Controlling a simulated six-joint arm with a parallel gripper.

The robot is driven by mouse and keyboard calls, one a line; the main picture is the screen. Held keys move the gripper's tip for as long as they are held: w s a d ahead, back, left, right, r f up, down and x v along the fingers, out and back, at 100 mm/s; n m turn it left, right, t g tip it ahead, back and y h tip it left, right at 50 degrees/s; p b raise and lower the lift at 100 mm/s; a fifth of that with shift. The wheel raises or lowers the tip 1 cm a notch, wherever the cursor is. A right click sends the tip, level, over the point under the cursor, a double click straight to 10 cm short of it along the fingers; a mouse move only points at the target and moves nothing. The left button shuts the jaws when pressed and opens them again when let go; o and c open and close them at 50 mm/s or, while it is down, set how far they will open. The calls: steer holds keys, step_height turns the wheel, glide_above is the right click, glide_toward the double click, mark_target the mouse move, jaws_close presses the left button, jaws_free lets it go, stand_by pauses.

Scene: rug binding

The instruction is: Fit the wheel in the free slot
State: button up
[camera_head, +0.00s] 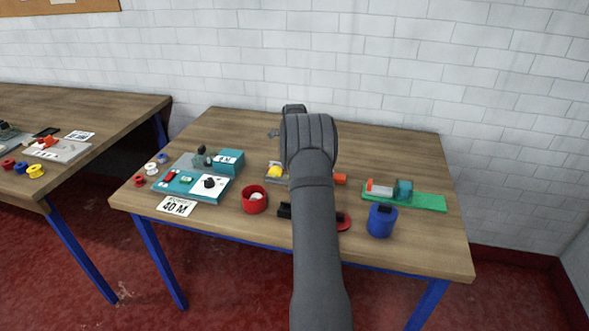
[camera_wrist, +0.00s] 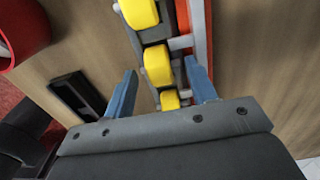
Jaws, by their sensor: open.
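In the wrist view, three yellow wheels sit in a row along a grey rack: an upper wheel (camera_wrist: 138,11), a middle wheel (camera_wrist: 157,64) and a lower wheel (camera_wrist: 170,99), partly cut off by my gripper body. My gripper (camera_wrist: 160,68) is open, with one blue finger on each side of the row around the middle and lower wheels. I cannot tell whether the fingers touch anything. Grey pegs and an orange-red strip (camera_wrist: 200,22) run along the right of the rack. In the head view a yellow wheel (camera_head: 275,170) shows left of my arm, which hides most of the rack. I cannot make out a free slot.
A red cup (camera_head: 254,200) and a black block (camera_wrist: 78,95) stand left of the rack. A teal fixture (camera_head: 190,183) is farther left. A green board (camera_head: 420,201) and a blue pot (camera_head: 382,221) are at right. The table's back right (camera_head: 400,145) is clear.

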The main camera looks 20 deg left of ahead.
step_height(320, 180, up, 12)
steer(key=shift+r, duration=0.15)
stand_by(0.3)
step_height(320, 180, down, 12)
steer(key=shift+f, duration=0.1)
step_height(320, 180, up, 2)
steer(key=shift+r, duration=0.95)
